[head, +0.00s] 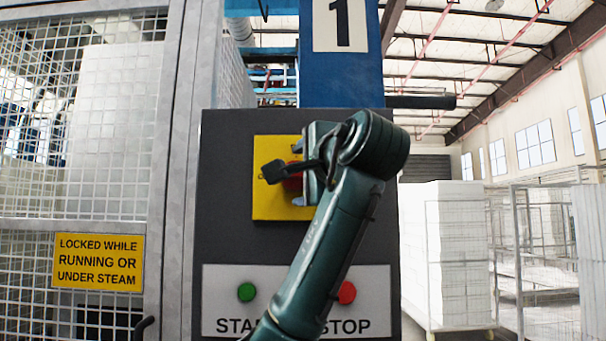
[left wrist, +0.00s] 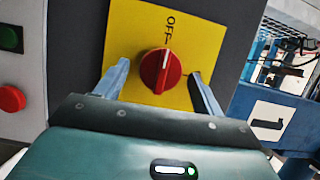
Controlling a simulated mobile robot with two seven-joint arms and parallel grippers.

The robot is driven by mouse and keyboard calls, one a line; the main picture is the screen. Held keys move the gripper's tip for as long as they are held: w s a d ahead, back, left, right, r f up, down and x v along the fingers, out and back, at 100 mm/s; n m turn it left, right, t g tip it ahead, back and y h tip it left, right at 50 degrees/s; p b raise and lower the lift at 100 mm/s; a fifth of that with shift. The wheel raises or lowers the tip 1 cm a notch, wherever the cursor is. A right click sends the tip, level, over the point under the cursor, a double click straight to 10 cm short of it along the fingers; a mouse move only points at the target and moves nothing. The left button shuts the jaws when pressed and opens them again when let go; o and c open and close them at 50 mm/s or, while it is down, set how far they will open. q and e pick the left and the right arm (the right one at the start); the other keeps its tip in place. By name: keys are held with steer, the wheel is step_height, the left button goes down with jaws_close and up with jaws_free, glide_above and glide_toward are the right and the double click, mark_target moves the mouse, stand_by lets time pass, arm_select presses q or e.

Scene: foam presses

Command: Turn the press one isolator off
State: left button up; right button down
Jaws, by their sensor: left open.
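The isolator is a red rotary knob (left wrist: 160,71) on a yellow plate (left wrist: 118,42). In the left wrist view its white mark points up toward the word OFF. In the head view the knob (head: 292,184) is mostly hidden by my arm and gripper, on the yellow plate (head: 268,205) of the dark panel. My left gripper (head: 297,174) is open at the plate. In the left wrist view its two fingers stand on either side of the knob, with visible gaps. I cannot tell whether they touch the plate. My right gripper is not in view.
Below the isolator are a green START button (head: 246,292) and a red STOP button (head: 347,292), near my left arm. A mesh guard (head: 107,190) with a yellow sign (head: 98,261) stands left. A blue column bears number 1 (head: 340,24). White block stacks (head: 447,250) stand right.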

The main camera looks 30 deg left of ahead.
arm_select(q)
steer(key=b+v, duration=0.4)
steer(key=v, duration=0.9)
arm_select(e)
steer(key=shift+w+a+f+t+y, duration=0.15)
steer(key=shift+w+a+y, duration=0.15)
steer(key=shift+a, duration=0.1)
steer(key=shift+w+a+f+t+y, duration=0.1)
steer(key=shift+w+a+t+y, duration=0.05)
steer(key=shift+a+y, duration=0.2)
arm_select(q)
steer(key=shift+s+d, duration=0.1)
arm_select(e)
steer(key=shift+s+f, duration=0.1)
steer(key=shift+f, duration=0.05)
